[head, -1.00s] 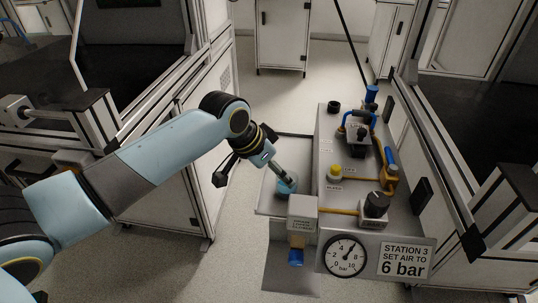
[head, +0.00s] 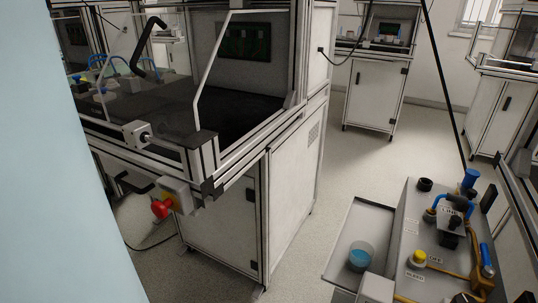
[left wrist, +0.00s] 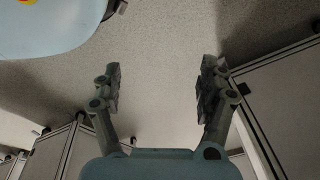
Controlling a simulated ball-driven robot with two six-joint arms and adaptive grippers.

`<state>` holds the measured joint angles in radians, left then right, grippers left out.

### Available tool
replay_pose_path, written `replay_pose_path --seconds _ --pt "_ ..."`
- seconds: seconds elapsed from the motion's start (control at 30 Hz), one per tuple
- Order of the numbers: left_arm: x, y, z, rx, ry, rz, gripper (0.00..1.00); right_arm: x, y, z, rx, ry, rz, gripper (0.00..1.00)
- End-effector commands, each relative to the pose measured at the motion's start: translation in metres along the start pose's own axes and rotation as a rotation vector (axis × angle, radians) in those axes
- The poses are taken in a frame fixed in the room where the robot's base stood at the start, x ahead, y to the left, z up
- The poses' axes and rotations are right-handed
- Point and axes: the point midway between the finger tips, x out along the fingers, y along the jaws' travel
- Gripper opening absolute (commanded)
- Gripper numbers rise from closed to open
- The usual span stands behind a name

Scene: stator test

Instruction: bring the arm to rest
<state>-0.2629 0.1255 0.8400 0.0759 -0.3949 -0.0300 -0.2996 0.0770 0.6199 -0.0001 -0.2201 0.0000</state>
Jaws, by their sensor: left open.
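My left gripper (left wrist: 158,90) shows in the left wrist view with its two fingers spread wide and nothing between them. Plain floor (left wrist: 165,45) lies beyond the fingertips. In the head view a light blue link of my arm fills the left edge, and the gripper itself is out of that view. My right gripper is in neither view.
A grey air station (head: 435,240) with a yellow button and blue handle stands at lower right. A cup with blue contents (head: 361,256) sits on its side tray (head: 345,225). A framed cabinet (head: 225,225) with a red knob (head: 160,208) stands left of centre. Floor (head: 335,170) between them is clear.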

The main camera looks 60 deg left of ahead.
Motion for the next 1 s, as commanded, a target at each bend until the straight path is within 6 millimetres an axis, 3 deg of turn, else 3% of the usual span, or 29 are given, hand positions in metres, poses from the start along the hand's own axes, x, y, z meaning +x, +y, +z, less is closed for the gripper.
replay_pose_path --seconds 0.03,0.1,0.23,1.0 --pt "0.005 0.009 0.037 0.005 -0.032 0.003 0.76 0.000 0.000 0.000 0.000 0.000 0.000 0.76" --pt "0.008 0.018 0.072 0.014 -0.057 0.006 0.76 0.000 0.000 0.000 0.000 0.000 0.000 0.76" --pt "0.009 0.027 0.106 0.023 -0.080 0.012 0.76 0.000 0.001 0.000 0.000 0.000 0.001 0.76" --pt "0.008 0.028 0.111 0.024 -0.083 0.013 0.76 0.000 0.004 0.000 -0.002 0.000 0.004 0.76"
